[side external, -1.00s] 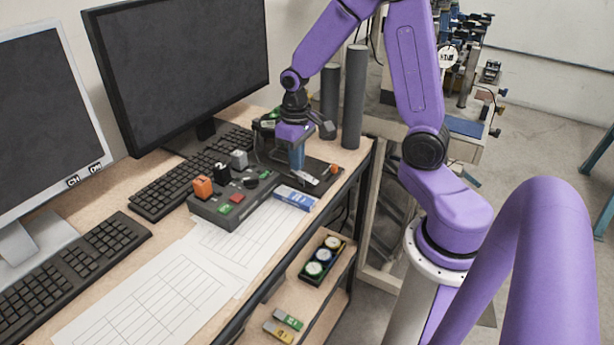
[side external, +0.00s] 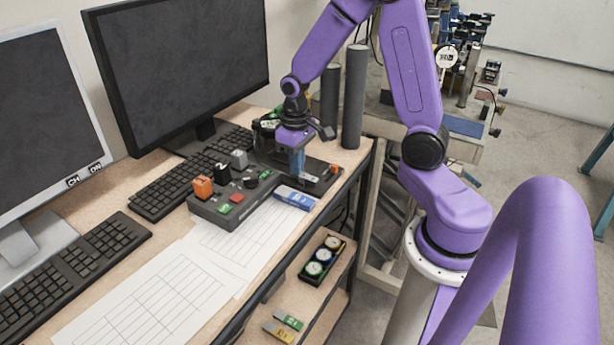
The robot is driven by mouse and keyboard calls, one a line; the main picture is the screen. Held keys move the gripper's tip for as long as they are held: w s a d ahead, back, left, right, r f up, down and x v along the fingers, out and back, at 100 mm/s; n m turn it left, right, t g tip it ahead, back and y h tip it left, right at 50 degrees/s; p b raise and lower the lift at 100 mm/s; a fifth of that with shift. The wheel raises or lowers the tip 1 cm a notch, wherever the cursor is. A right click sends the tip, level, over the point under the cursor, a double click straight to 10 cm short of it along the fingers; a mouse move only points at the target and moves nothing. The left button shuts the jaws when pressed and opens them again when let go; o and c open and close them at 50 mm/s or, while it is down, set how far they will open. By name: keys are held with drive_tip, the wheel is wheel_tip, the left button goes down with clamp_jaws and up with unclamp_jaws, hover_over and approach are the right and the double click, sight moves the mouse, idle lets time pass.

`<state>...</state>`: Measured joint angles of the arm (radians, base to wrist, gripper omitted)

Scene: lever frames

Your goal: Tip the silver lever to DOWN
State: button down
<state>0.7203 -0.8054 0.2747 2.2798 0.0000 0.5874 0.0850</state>
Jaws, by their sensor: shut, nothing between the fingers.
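My gripper (side external: 297,172) has purple housing and blue fingers, pointing down over the dark plate (side external: 322,184) at the right end of the desk. It is shut and empty. A small silver piece (side external: 308,177) lies right beside the fingertips; whether they touch it I cannot tell. It may be the silver lever, but its setting is too small to read. On the dark control box (side external: 211,208) to the left stand an orange-topped (side external: 202,187), a black (side external: 221,173) and a grey-topped piece (side external: 239,159). The fingers hide part of the plate.
A blue and white box (side external: 295,198) lies in front of the plate. A small orange part (side external: 334,168) is at the plate's right. Two dark grey posts (side external: 354,97) stand behind it. Keyboards (side external: 190,172) and monitors (side external: 180,70) fill the left; paper sheets (side external: 150,295) cover the front.

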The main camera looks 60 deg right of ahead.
drive_tip(key=shift+r, duration=3.5)
drive_tip(key=s+a+n, duration=0.6)
drive_tip(key=s, duration=0.4)
drive_tip(key=s+a+r+n, duration=0.1)
drive_tip(key=s+a+n, duration=0.4)
drive_tip(key=s, duration=0.6)
drive_tip(key=shift+a+r+n, duration=0.3)
drive_tip(key=shift+a+n, duration=0.1)
drive_tip(key=shift+n, duration=0.4)
